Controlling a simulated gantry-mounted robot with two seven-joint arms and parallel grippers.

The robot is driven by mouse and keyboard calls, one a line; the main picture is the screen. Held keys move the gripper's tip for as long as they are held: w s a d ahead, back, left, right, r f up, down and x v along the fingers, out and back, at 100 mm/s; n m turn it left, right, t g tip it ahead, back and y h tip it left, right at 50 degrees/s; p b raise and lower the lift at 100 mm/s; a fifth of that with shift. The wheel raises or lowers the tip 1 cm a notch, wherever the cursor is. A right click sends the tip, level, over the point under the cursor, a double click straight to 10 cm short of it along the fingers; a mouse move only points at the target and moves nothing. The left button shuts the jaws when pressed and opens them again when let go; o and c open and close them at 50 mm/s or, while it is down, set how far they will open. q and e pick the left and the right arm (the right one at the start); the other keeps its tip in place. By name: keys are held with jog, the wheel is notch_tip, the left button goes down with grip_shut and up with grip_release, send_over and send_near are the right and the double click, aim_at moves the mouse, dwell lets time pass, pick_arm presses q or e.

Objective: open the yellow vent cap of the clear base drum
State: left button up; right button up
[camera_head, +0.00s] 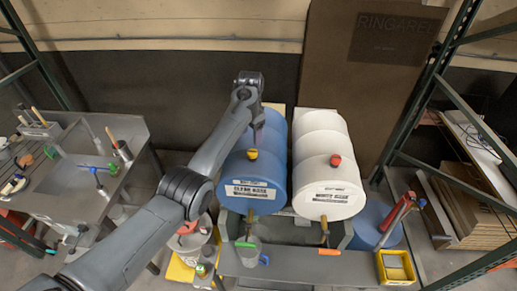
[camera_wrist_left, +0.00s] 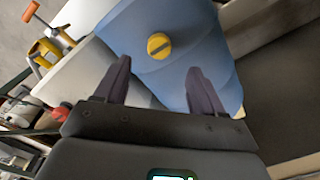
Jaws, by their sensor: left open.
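The clear base drum (camera_head: 253,185) is blue, lies on its side and has a label on its front end. Its yellow vent cap (camera_head: 252,154) sits on top near the front. In the left wrist view the cap (camera_wrist_left: 159,46) is a round yellow disc with a dark slot across it, on the blue drum (camera_wrist_left: 190,25). My left gripper (camera_wrist_left: 160,72) is open and empty. The cap shows beyond its fingertips, roughly between them, not touched. In the head view the gripper (camera_head: 258,122) hangs over the blue drum, behind the cap. My right gripper is not in view.
A white drum (camera_head: 325,185) with a red cap (camera_head: 335,160) lies close to the right. Valves with green (camera_head: 245,244) and orange (camera_head: 329,252) handles sit at the drum fronts. A sink bench (camera_head: 90,190) stands left, a shelf rack right.

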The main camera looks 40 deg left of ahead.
aim_at(252, 151)
pick_arm(q)
jog(key=f, duration=0.6)
jog(key=w+f, duration=0.1)
jog(key=f, duration=0.2)
jog(key=shift+f, duration=0.1)
jog(key=shift+c, duration=0.5)
jog(key=c, duration=1)
